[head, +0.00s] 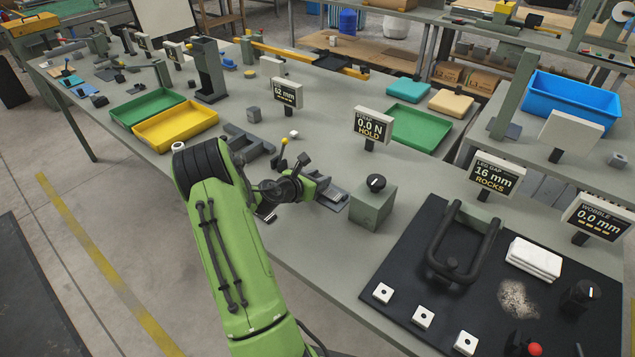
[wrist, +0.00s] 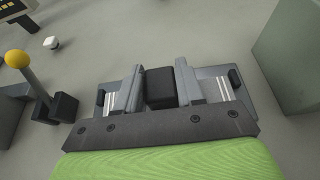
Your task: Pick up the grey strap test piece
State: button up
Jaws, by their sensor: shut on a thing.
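My gripper (head: 328,192) is low over the front part of the grey bench, left of a grey-green box with a black knob. In the wrist view its two light grey fingers (wrist: 160,88) are closed on a small dark grey block, which I take as the grey strap test piece (wrist: 160,86). The block sits between the fingers, and its lower part is hidden by the dark gripper plate. In the head view my arm and gripper hide the piece. I cannot tell whether it touches the bench.
The box (head: 373,204) stands close right of my gripper. A yellow-knobbed lever (wrist: 18,60) stands to its left. The STRAP display (head: 371,125) behind reads 0.0 N HOLD. A black mat (head: 400,268) with a dark frame lies at right. Yellow (head: 176,127) and green trays stand at left.

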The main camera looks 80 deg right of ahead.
notch_tip(320, 180, up, 28)
jog(key=p, duration=0.8)
